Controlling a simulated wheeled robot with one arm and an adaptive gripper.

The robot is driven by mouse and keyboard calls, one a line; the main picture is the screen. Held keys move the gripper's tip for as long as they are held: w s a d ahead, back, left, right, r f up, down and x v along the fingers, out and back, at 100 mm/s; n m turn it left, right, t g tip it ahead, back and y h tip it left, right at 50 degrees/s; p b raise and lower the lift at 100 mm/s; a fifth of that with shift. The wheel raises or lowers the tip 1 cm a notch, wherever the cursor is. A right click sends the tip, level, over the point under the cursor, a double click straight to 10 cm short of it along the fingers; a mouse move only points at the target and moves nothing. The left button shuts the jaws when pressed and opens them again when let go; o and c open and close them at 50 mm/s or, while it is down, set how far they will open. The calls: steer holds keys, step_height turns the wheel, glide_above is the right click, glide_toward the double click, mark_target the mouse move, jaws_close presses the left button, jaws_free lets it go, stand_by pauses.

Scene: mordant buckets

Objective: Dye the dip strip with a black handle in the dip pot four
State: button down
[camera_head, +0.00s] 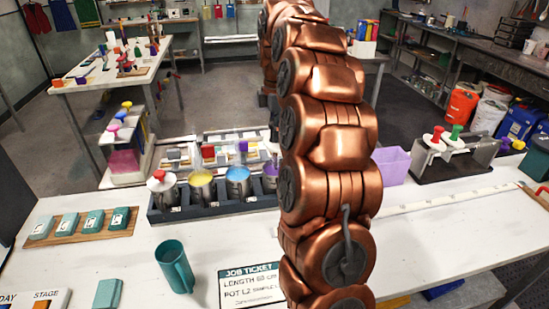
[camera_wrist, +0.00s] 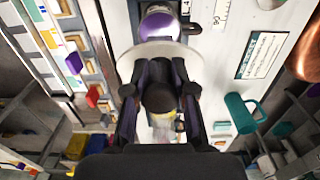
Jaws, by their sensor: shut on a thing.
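My gripper (camera_wrist: 159,100) is shut on a black handle (camera_wrist: 160,96) in the wrist view. A pale round disc (camera_wrist: 134,60) sits just beyond the handle. The strip below the disc is hidden. A pot with purple dye (camera_wrist: 158,24) shows past the disc's upper edge; I cannot tell the height between them. In the head view my copper arm hides the gripper and handle. Several metal pots stand in a row: one under a red-handled disc (camera_head: 161,178), a yellow one (camera_head: 202,185), a blue one (camera_head: 238,182), and a purple one (camera_head: 270,177) partly behind my arm.
A dark tray (camera_head: 215,210) holds the pots. A teal mug (camera_head: 173,267) and a job ticket (camera_head: 249,285) are in front. A rack (camera_head: 455,157) with red- and green-handled discs stands right, beside a lilac bin (camera_head: 391,165). The bench's right front is mostly clear.

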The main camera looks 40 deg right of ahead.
mark_target(274, 154)
steer(key=shift+f+b, duration=1.65)
steer(key=shift+f, duration=2.5)
steer(key=shift+r, duration=0.15)
steer(key=shift+s+d+r, duration=0.1)
steer(key=shift+d+r, duration=0.05)
steer(key=shift+d, duration=0.1)
steer(key=shift+a, duration=0.1)
steer(key=shift+w+a+f, duration=0.2)
steer(key=shift+a+f, duration=0.05)
steer(key=shift+a, duration=0.2)
steer(key=shift+r, duration=0.15)
